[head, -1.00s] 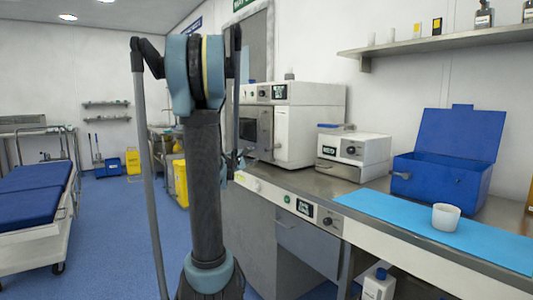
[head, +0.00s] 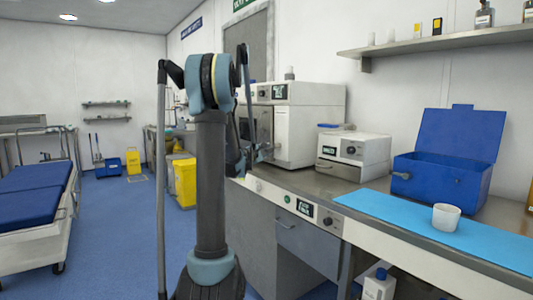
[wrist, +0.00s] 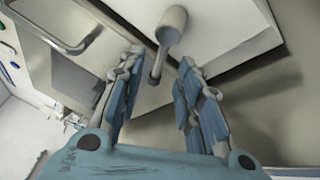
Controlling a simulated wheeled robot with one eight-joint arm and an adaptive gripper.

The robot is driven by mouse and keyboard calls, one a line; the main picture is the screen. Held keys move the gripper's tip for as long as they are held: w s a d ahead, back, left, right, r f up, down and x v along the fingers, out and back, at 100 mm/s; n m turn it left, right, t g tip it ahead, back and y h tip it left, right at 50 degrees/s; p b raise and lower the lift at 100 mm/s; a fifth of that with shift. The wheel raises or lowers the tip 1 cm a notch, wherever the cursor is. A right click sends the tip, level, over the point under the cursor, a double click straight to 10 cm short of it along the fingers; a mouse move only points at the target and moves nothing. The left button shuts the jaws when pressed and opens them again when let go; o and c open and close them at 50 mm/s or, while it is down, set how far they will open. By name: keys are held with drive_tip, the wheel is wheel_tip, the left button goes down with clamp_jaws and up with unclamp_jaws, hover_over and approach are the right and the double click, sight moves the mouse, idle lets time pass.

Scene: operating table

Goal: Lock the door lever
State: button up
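The door lever (wrist: 171,26) shows in the wrist view as a pale rounded knob on a thin metal shaft, against a pale panel. My gripper (wrist: 160,60) is open, with its two blue fingers to either side of the lever's shaft in the picture. I cannot tell whether either finger touches it. In the head view the white machine (head: 297,137) with a dark-windowed door stands on the counter.
A smaller white device (head: 352,152), an open blue box (head: 440,180) and a white cup (head: 446,217) on a blue mat (head: 400,215) are on the counter to the right.

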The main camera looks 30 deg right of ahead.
drive_tip(key=shift+x, duration=1.3)
drive_tip(key=shift+c, duration=0.2)
clamp_jaws()
